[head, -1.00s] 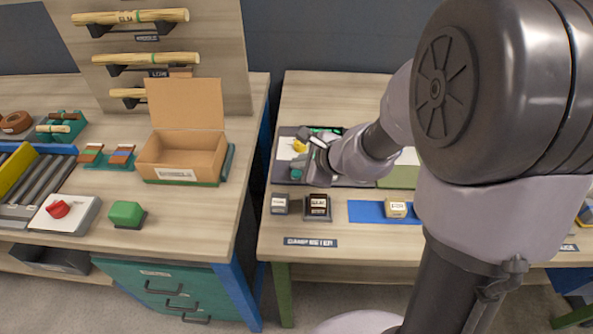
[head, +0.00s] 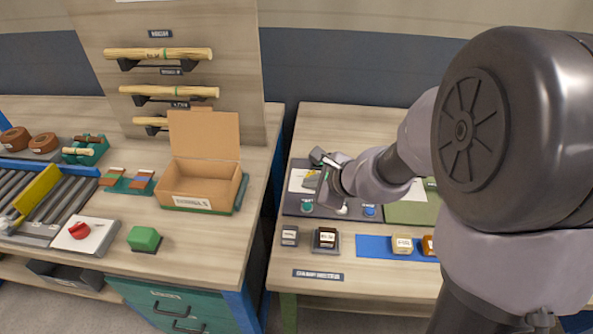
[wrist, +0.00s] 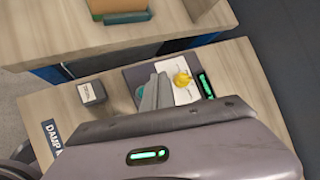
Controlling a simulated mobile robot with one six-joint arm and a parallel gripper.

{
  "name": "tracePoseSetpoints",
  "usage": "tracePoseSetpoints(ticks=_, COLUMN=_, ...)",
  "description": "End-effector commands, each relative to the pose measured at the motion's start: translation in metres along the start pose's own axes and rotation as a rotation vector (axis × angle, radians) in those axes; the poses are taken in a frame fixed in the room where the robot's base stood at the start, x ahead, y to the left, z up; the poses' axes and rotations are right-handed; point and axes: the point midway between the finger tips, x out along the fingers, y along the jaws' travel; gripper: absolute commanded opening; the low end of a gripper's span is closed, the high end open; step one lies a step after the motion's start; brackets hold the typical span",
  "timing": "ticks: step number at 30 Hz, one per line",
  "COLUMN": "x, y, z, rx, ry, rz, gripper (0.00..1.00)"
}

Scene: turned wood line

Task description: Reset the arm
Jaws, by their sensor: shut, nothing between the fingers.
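My gripper (head: 325,172) is shut and empty, held above the dark tray (head: 297,211) on the right-hand bench. In the wrist view my gripper (wrist: 158,86) shows its fingers together, with the tray (wrist: 136,74) and a white card (wrist: 176,74) beneath. A small yellow object (wrist: 182,79) lies on the card. My arm stretches in from the right of the head view and covers part of the bench.
On the left bench are an open cardboard box (head: 202,186), a green block (head: 144,238), a red knob on a plate (head: 80,230) and rollers. The right bench carries small labelled blocks (head: 326,238) and a blue mat (head: 375,246). A gap separates the benches.

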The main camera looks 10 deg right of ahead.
Motion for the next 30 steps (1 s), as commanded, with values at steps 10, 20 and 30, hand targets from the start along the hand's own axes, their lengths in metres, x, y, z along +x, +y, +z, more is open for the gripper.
tracePoseSetpoints(ticks=10, x=-0.127, y=0.073, z=0.108, rx=-0.846, ry=-0.173, rz=0.112, gripper=0.0)
tracePoseSetpoints(ticks=20, x=-0.226, y=0.141, z=0.055, rx=-1.567, ry=0.043, rz=0.283, gripper=0.0)
tracePoseSetpoints(ticks=30, x=-0.227, y=0.14, z=0.053, rx=-1.574, ry=0.05, rz=0.287, gripper=0.0)
